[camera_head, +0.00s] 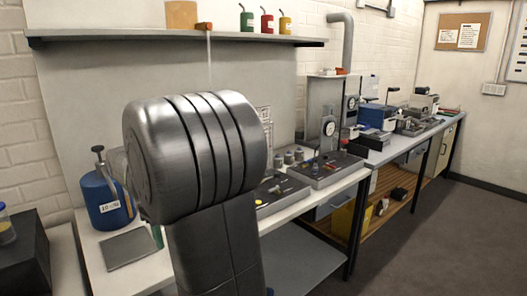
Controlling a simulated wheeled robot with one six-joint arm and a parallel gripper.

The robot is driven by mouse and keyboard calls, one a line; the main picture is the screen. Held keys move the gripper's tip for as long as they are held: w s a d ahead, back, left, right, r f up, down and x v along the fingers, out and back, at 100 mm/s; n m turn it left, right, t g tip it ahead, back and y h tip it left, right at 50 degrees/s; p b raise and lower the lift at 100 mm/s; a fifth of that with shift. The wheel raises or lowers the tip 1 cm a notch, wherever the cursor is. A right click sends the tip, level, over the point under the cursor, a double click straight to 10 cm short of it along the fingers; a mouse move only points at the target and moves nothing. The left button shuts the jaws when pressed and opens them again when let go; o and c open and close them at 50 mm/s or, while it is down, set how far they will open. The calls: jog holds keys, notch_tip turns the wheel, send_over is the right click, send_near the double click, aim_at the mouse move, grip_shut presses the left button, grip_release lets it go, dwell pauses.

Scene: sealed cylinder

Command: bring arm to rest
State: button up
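My arm (215,245) stands large in the foreground. Its thick grey upright link ends in a rounded, ribbed metallic joint. My gripper is not visible in this view, so whether it is open or shut does not show. The arm hides part of the bench behind it. A blue cylinder (103,203) with a pale label and a dark fitting on top stands upright on the bench, just left of my arm.
A flat grey plate (130,249) lies before the cylinder. A dark box (22,258) is at the far left. Instruments (325,168) crowd the bench right of my arm. A shelf (130,34) with small bottles runs above. The floor (440,240) at right is clear.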

jog(key=s+d+f+m+p, duration=0.1)
jog(key=s+d+m, duration=0.1)
jog(key=d, duration=0.6)
jog(key=s+d+f+m, duration=0.1)
jog(key=s+d+m, duration=0.1)
jog(key=d, duration=0.6)
jog(key=shift+s+d+f+p, duration=0.35)
jog(key=shift+s+p, duration=0.05)
jog(key=shift+s, duration=0.5)
